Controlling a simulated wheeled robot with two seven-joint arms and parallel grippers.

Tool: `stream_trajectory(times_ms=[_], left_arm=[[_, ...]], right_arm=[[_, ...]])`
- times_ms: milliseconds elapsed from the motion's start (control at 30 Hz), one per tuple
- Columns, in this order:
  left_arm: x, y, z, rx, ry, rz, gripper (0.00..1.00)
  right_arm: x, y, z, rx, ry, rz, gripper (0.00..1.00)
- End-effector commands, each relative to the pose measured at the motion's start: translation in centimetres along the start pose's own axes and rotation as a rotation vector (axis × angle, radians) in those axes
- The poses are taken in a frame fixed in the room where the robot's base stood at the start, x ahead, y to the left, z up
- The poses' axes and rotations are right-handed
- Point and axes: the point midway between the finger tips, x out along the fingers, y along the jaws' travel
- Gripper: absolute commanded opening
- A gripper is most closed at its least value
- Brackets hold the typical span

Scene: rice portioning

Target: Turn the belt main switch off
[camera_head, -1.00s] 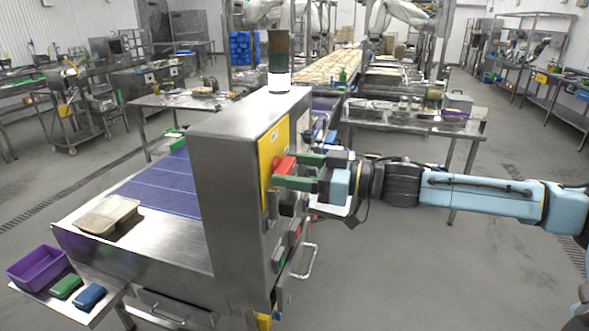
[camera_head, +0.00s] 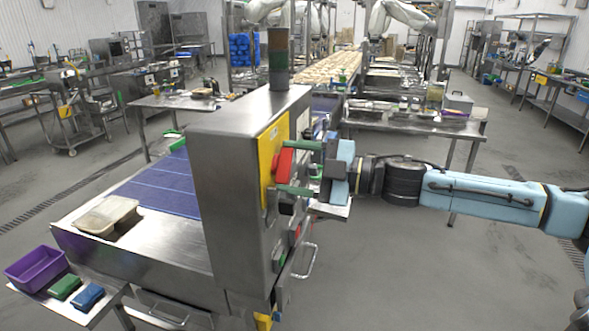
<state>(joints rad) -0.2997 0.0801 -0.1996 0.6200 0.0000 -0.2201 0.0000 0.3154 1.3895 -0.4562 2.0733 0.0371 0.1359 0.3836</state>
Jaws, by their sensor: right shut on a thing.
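The belt main switch is a red handle (camera_head: 284,164) on a yellow plate (camera_head: 267,153) on the right face of a steel control cabinet (camera_head: 225,190). The handle stands nearly upright, tilted slightly. My right gripper (camera_head: 288,167) reaches in from the right, with one green finger at the handle's top and one at its bottom. It is shut on the handle. The signal tower (camera_head: 279,60) on the cabinet shows no lit section. The blue belt (camera_head: 165,185) runs behind the cabinet. My left gripper is not in view.
A tan tray (camera_head: 107,215) sits on the steel belt end. A purple bin (camera_head: 36,268), a green block (camera_head: 64,288) and a blue block (camera_head: 88,296) are on a side shelf at lower left. A bent handle (camera_head: 311,263) sticks out low on the cabinet. The right floor is clear.

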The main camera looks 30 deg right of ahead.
Motion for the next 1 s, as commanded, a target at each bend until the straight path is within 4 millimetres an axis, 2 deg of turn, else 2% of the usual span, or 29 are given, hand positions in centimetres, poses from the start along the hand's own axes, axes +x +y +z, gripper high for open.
stream_trajectory(times_ms=[500, 700, 1000], left_arm=[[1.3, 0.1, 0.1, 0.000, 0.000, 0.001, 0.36], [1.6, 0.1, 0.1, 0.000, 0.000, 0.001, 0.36], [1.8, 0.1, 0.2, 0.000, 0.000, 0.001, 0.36]], right_arm=[[0.0, -0.1, 0.0, -0.452, 0.001, 0.001, 0.41], [0.0, 0.0, 0.0, -0.565, 0.001, 0.000, 0.41], [0.0, 0.0, 0.0, -0.646, 0.001, 0.000, 0.41]])
